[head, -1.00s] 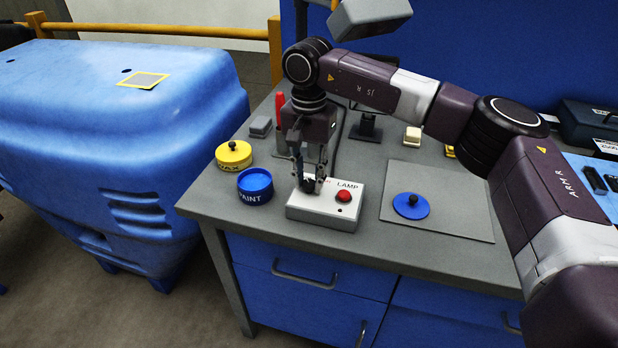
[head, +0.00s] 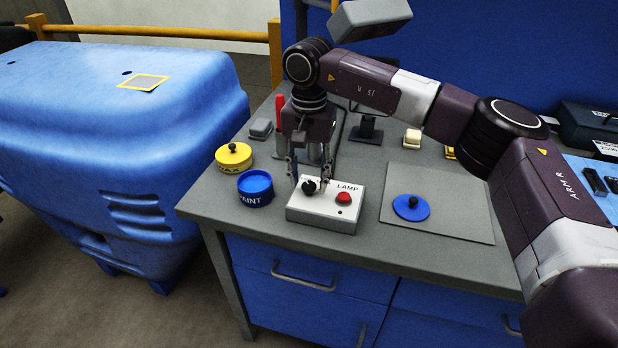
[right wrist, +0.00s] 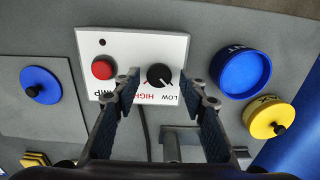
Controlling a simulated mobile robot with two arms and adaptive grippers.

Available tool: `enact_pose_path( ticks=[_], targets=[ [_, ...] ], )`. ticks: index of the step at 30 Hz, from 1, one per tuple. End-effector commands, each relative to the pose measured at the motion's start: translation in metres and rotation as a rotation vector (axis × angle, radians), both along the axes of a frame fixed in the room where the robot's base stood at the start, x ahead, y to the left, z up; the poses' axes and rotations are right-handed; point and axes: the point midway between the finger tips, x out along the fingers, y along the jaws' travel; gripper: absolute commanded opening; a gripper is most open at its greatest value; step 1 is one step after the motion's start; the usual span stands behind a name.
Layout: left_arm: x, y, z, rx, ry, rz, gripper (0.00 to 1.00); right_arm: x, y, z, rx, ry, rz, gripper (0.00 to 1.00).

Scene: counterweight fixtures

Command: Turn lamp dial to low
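The white lamp box (head: 322,214) sits near the front edge of the grey bench, with a red button (head: 343,197) and a black dial (head: 309,186). In the right wrist view the dial (right wrist: 159,75) has a pale pointer mark slanting toward the lettered side, where HIGH and LOW are printed; I cannot tell exactly which it points to. My right gripper (head: 309,180) points down over the box and is open. Its fingers in the right wrist view (right wrist: 160,88) stand apart on both sides of the dial, with visible gaps. My left gripper is not in view.
A blue paint tin (head: 255,188) and a yellow tin (head: 233,156) stand left of the box. A blue knobbed lid (head: 411,207) lies on a grey mat (head: 455,211) to the right. A black stand (head: 367,128) is behind.

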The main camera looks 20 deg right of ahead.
Motion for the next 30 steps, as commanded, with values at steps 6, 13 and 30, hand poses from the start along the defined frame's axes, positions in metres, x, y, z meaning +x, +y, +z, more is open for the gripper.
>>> enact_pose_path(
  ticks=[6, 13, 30],
  targets=[
    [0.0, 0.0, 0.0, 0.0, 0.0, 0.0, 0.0, -0.001, 0.0, -0.002, -0.002, 0.005, 0.0, 0.41],
    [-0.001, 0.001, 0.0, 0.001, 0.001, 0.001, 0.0, -0.001, 0.0, 0.014, 0.0, 0.004, 0.0, 0.41],
    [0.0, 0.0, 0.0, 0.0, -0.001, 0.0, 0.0, -0.001, 0.0, 0.114, -0.001, 0.003, 0.0, 0.41]
  ],
)
